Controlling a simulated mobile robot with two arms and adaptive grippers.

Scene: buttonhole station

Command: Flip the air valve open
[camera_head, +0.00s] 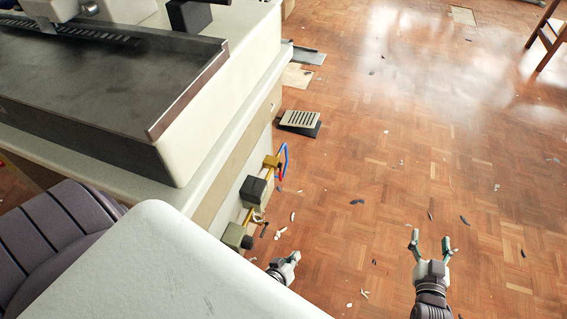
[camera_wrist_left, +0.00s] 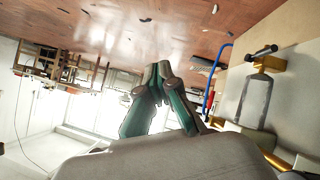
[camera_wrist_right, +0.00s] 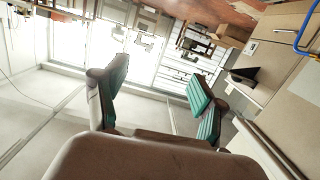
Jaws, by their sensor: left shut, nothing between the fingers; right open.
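Air fittings sit low on the side of the machine's stand. In the head view I see a brass fitting (camera_head: 271,161) with a blue hose (camera_head: 285,160), and a dark box (camera_head: 253,191) nearer me. The left wrist view shows a brass fitting with a black handle-like part (camera_wrist_left: 262,52) above a grey cylinder (camera_wrist_left: 256,98); I cannot tell for sure which part is the valve. My left gripper (camera_head: 295,256) is shut and empty, apart from the fittings; its fingertips meet in its wrist view (camera_wrist_left: 158,70). My right gripper (camera_head: 431,240) is open and empty, farther right over the floor.
A white machine with a dark tray (camera_head: 100,75) stands at upper left. A foot pedal (camera_head: 300,120) and scattered scraps lie on the parquet floor (camera_head: 400,130), otherwise open to the right.

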